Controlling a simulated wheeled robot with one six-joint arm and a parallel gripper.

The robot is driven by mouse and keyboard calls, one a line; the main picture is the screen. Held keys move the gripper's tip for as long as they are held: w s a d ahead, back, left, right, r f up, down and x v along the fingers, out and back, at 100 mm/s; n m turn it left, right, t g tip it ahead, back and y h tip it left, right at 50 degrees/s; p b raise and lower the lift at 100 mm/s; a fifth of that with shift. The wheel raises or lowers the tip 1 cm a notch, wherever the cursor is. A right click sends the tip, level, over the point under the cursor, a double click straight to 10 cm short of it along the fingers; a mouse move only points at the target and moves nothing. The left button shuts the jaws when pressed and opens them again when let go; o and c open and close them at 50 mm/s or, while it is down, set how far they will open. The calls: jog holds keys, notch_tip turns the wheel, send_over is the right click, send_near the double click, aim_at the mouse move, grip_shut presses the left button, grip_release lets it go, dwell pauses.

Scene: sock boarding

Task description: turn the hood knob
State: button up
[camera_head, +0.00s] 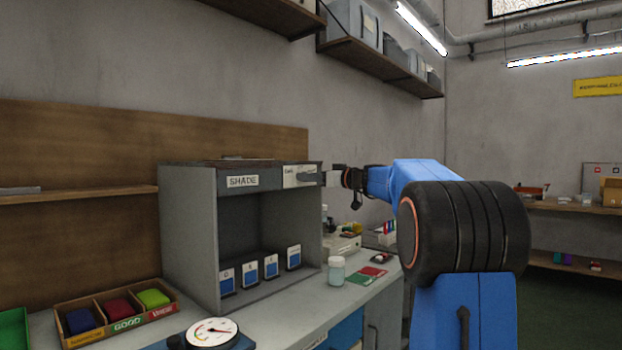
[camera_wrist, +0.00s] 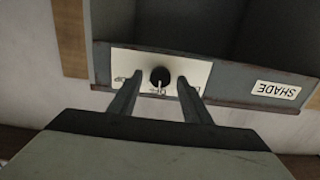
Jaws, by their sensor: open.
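The hood is a grey open-fronted box marked SHADE (camera_head: 190,230) on the bench. Its knob (camera_wrist: 160,76) is a round black knob on a white plate (camera_wrist: 190,68) at one end of the hood's top front strip. In the head view the white plate (camera_head: 293,181) shows at the hood's upper right corner, partly covered by my gripper. My gripper (camera_wrist: 158,92) is open, with one finger on each side of the knob in the wrist view. I cannot tell whether the fingers touch it. The gripper also shows in the head view (camera_head: 318,178) at the plate.
Several blue-and-white cards (camera_head: 271,266) stand inside the hood. A sorting tray (camera_head: 85,325) with coloured cloths and a dial gauge (camera_head: 212,333) sit at the front left. A jar (camera_head: 336,270) stands right of the hood. Shelves (camera_head: 380,65) hang above.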

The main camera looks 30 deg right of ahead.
jog(key=c, duration=1)
jog(key=shift+m, duration=0.4)
jog(key=m, duration=0.8)
jog(key=shift+d+m, duration=0.1)
jog(key=shift+m, duration=0.3)
jog(key=shift+f+m, duration=0.1)
jog(key=shift+m, duration=0.2)
jog(key=o, duration=1)
